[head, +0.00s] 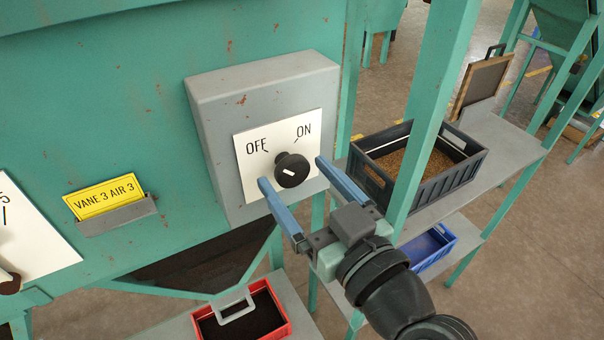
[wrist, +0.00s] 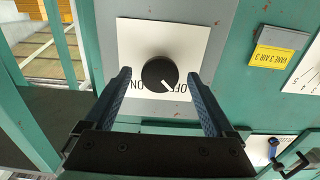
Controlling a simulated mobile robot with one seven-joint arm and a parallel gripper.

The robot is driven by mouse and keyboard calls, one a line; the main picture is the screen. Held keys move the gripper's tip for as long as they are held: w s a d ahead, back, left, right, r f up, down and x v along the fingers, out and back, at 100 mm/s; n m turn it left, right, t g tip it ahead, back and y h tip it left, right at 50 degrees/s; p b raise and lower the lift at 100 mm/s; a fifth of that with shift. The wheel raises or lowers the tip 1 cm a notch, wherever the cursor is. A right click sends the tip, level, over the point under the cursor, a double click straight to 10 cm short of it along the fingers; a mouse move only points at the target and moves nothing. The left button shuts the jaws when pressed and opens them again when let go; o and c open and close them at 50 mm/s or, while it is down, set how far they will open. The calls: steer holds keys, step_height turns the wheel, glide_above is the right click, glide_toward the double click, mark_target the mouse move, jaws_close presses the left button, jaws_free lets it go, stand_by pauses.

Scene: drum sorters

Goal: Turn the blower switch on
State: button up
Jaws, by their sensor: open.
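The blower switch is a round black knob (head: 292,171) on a white plate (head: 250,150) marked OFF and ON, fixed to a grey box (head: 210,110). Its white pointer line slants toward OFF; the wrist view, turned upside down, also shows the knob (wrist: 158,72) pointing to OFF. My gripper (head: 293,173) is open and empty, facing the plate. Its two blue fingers stand on either side of the knob, with visible gaps in the wrist view (wrist: 159,75). I cannot tell whether the fingertips reach as deep as the knob.
A green post (head: 432,110) stands right of my gripper. Behind it a dark crate of grain (head: 430,185) sits on a grey shelf (head: 510,150). A red tray (head: 285,322) is below, a blue crate (head: 428,250) lower right. A yellow label (head: 104,198) is left of the box.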

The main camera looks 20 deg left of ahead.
steer(key=c, duration=1.4)
